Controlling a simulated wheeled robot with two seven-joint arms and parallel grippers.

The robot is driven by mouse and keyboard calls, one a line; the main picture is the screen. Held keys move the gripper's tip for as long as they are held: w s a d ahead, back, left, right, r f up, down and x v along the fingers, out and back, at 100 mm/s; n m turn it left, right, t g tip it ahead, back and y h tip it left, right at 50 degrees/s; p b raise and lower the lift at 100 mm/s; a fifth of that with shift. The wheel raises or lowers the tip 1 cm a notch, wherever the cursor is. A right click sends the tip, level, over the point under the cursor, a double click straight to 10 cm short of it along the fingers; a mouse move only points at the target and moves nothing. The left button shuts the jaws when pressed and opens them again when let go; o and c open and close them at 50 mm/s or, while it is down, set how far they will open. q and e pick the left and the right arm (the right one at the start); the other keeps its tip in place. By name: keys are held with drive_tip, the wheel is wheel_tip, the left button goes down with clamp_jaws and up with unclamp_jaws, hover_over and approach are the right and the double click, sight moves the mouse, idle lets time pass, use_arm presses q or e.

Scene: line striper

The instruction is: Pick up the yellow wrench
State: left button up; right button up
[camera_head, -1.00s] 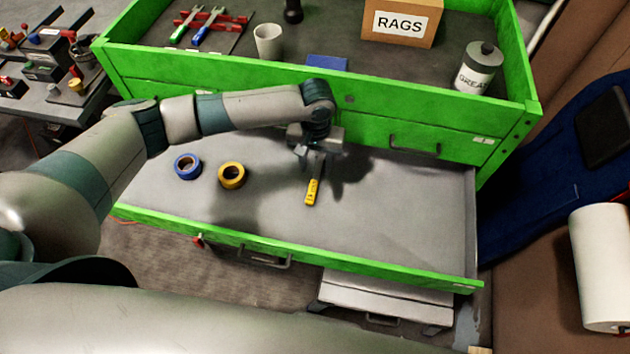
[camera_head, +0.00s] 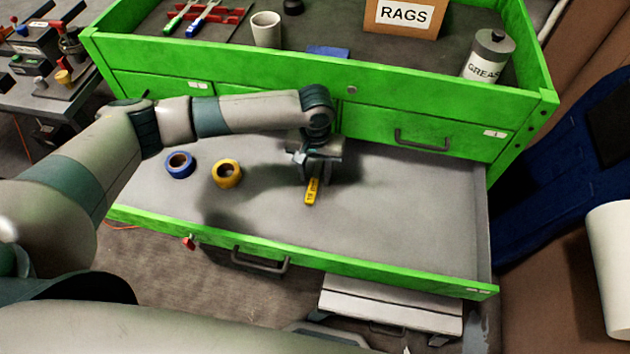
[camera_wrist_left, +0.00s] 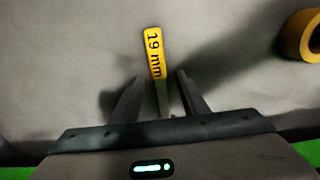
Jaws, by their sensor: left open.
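The yellow wrench (camera_head: 312,190) lies in the open green drawer (camera_head: 400,215), its yellow handle towards the drawer front. In the left wrist view its handle (camera_wrist_left: 155,55), marked "19 mm", points away from the gripper, and its grey shaft runs back between the fingers. My left gripper (camera_head: 314,176) is over the wrench's far part and hides that end in the head view. In the left wrist view the two fingers of my left gripper (camera_wrist_left: 155,88) are apart, one on each side of the shaft. Whether they touch it I cannot tell. My right gripper does not show.
A blue tape roll (camera_head: 180,165) and a yellow tape roll (camera_head: 227,174) lie left of the wrench in the drawer. The drawer's right side is clear. Above stand a white cup (camera_head: 266,30), a RAGS box (camera_head: 403,16) and a grease can (camera_head: 488,57).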

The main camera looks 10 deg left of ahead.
sight(316, 180)
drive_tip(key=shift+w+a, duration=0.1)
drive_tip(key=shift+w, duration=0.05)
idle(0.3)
use_arm(q)
clamp_jaws()
